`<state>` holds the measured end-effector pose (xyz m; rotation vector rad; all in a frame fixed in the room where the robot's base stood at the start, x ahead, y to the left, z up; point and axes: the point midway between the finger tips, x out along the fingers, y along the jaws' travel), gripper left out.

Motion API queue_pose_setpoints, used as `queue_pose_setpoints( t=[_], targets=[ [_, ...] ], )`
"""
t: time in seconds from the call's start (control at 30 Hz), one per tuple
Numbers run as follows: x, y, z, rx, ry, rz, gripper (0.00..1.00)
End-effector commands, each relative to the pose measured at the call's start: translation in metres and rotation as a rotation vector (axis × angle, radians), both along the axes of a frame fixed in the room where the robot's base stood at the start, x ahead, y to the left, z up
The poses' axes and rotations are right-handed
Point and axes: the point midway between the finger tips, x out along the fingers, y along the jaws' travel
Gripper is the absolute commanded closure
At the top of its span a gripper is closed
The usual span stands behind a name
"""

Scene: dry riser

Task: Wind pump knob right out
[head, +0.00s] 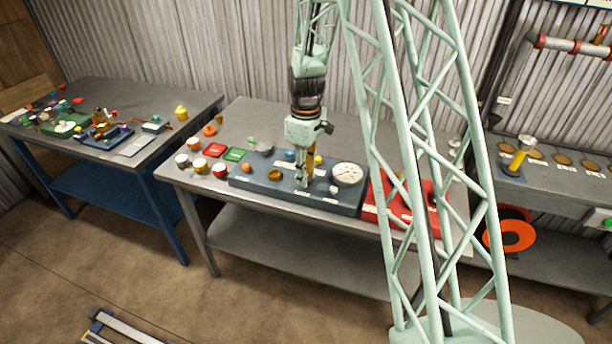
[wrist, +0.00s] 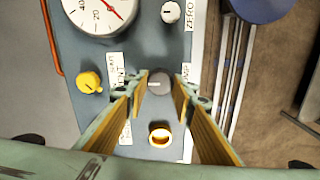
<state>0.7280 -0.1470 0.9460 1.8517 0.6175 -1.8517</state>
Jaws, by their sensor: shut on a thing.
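The pump knob, a round grey knob (wrist: 158,79) with a white index line, sits on the blue-grey panel (wrist: 130,45) between my fingertips in the wrist view. A partly hidden label (wrist: 186,72) stands beside it. My gripper (wrist: 160,88) points down at the panel and is shut on the grey knob, one finger on each side. In the head view my gripper (head: 303,184) is over the front part of the blue panel (head: 335,203), and the knob is hard to make out there.
A dial gauge (wrist: 98,12), a yellow knob (wrist: 90,82), a white knob (wrist: 171,12) marked ZERO and a brass ring (wrist: 160,135) surround it on the panel. A red case (head: 372,213) stands close to the right. Small coloured items, including a red block (head: 215,150), lie left.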

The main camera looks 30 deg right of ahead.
Motion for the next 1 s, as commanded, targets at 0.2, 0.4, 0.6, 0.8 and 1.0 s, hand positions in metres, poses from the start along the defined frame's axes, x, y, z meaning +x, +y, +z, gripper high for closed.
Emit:
queue_pose_setpoints(
  t=[0.2, 0.4, 0.6, 0.8, 1.0],
  targets=[
    [0.0005, -0.0001, 0.0005, 0.0, -0.001, 0.006, 0.87],
    [0.0005, -0.0001, 0.0005, -0.001, -0.001, 0.005, 0.74],
    [0.0002, -0.0001, 0.0003, 0.0, 0.0, 0.005, 0.63],
    [0.0001, -0.0001, 0.0002, 0.0, 0.0, 0.004, 0.63],
    [0.0003, -0.0001, 0.0035, -0.001, -0.001, 0.004, 0.63]
  ],
)
